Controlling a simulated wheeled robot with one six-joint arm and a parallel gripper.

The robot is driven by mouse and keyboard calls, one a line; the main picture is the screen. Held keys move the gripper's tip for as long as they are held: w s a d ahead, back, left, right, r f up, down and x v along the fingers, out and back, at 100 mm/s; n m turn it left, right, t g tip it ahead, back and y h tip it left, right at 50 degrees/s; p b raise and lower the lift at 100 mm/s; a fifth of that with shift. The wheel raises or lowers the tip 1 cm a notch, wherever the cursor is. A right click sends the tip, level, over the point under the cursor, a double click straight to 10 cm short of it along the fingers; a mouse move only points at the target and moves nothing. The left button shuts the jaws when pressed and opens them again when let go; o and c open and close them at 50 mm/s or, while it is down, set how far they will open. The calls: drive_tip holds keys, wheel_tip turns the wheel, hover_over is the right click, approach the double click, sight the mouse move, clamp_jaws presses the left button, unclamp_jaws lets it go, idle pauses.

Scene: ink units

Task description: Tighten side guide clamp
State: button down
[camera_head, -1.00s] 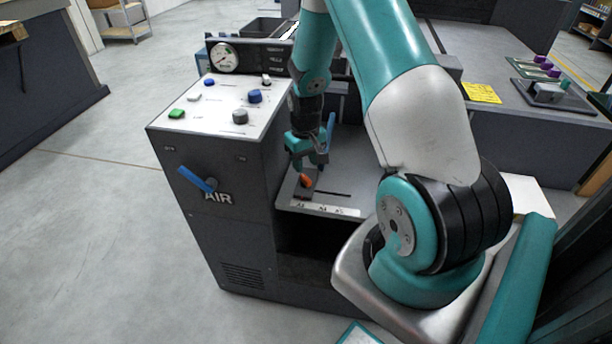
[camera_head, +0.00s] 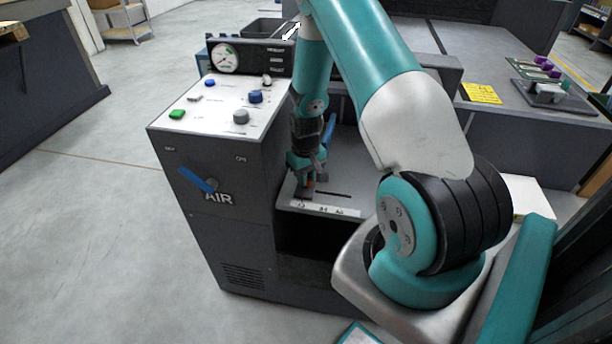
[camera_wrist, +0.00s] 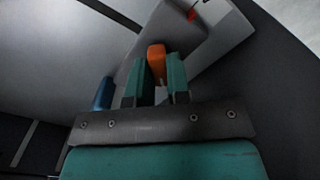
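The side guide clamp appears as a small orange handle (camera_wrist: 156,62) on a grey block in the wrist view. In the head view only a bit of orange (camera_head: 310,184) shows under my gripper, at the front left of the grey shelf. My gripper (camera_wrist: 158,78) points at the handle, with one teal finger on each side of it. The fingers stand a handle's width apart. Whether both press on the handle is not clear. In the head view my gripper (camera_head: 306,178) is low over the shelf and hides most of the clamp.
The grey shelf (camera_head: 345,180) has a dark slot and a white label strip at its front. To its left stands a cabinet with a white button panel (camera_head: 215,100), a gauge (camera_head: 224,58) and a blue AIR lever (camera_head: 197,180). A blue lever (camera_wrist: 103,93) lies left of my fingers.

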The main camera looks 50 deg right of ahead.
drive_tip(key=shift+m, duration=0.5)
drive_tip(key=m, duration=0.9)
drive_tip(key=shift+w+a+m+p, duration=0.1)
drive_tip(key=shift+m+p, duration=0.2)
drive_tip(key=shift+m, duration=1.6)
drive_tip(key=c, duration=1.1)
unclamp_jaws()
